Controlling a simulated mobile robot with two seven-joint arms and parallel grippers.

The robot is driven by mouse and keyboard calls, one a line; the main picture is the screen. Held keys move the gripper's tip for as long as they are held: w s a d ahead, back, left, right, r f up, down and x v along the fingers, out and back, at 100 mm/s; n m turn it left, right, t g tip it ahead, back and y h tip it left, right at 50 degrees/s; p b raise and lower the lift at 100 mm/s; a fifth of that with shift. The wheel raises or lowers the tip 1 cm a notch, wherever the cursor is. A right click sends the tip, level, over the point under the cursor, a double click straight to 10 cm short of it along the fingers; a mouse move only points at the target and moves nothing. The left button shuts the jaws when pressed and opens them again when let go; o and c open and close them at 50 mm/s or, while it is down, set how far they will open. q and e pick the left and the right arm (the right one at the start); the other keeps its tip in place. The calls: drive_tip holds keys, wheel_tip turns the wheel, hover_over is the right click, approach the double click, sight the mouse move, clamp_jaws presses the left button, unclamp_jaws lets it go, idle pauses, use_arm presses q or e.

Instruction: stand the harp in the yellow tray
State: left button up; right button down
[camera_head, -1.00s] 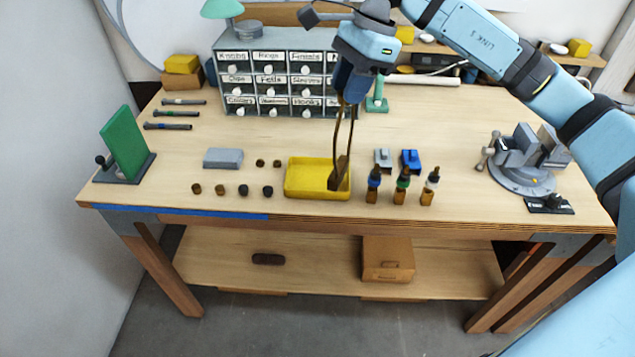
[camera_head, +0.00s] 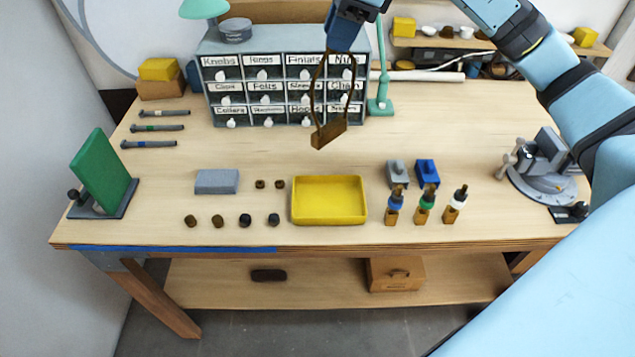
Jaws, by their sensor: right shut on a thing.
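The harp (camera_head: 328,134) is a brown wire loop with a small block-like base at its lower end. My right gripper (camera_head: 340,46) is shut on the top of the loop, and the harp hangs below it, slightly tilted. The harp shows in front of the drawer cabinet, above and behind the yellow tray in the picture, apart from it. The yellow tray (camera_head: 329,221) is a shallow rectangular tray on the bench, and it is empty. My left gripper is not in view.
A drawer cabinet (camera_head: 210,75) and a green lamp stand (camera_head: 381,95) are at the back. Small caps lie left of the tray. Several dropper bottles (camera_head: 425,205) and two small blocks stand right of it. A vise (camera_head: 545,165) is at the right. Bench space behind the tray is clear.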

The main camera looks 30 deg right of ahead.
drive_tip(key=shift+w+f, duration=0.25)
hover_over(334, 136)
wheel_tip(334, 136, down, 7)
wheel_tip(334, 136, down, 8)
drive_tip(key=shift+d+f+p, duration=0.1)
drive_tip(key=shift+p, duration=0.8)
drive_tip(key=shift+f+p, duration=0.3)
drive_tip(key=shift+f, duration=1.65)
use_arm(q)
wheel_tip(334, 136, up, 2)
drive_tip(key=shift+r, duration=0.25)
use_arm(e)
drive_tip(key=shift+f, duration=0.1)
drive_tip(key=shift+f, duration=0.1)
drive_tip(key=c, duration=0.8)
unclamp_jaws()
drive_tip(key=shift+c, duration=0.2)
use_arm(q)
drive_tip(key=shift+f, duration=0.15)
